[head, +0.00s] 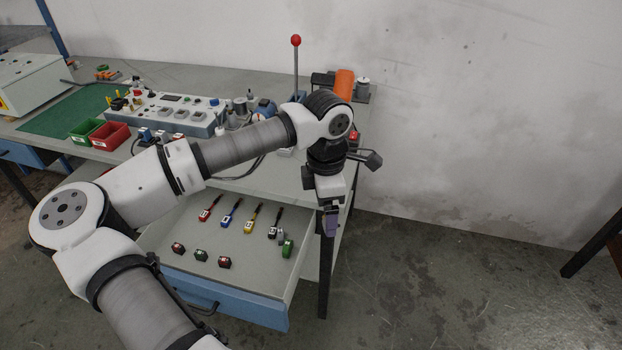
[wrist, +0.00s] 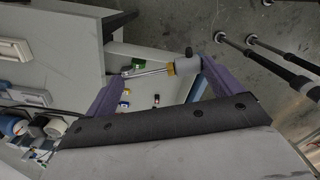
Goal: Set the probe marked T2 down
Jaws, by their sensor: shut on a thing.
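My gripper (head: 329,222) hangs at the right side of the open drawer, its purple fingers pointing down. In the wrist view my gripper (wrist: 165,70) has its two purple fingers on either side of a slim probe (wrist: 150,71) and is shut on it. The probe has a metal shaft, a yellow collar and a pale body with a dark knob at the right finger. It lies across between the fingers. I cannot read a T2 mark on it. In the head view the probe is hidden or too small to make out.
The open drawer (head: 189,238) holds red, blue, yellow and black-handled tools, several small dark blocks and a green piece (head: 287,249). Above it, the bench carries a control panel (head: 165,112), red (head: 111,136) and green bins (head: 86,131), and a red-knobbed lever (head: 295,68).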

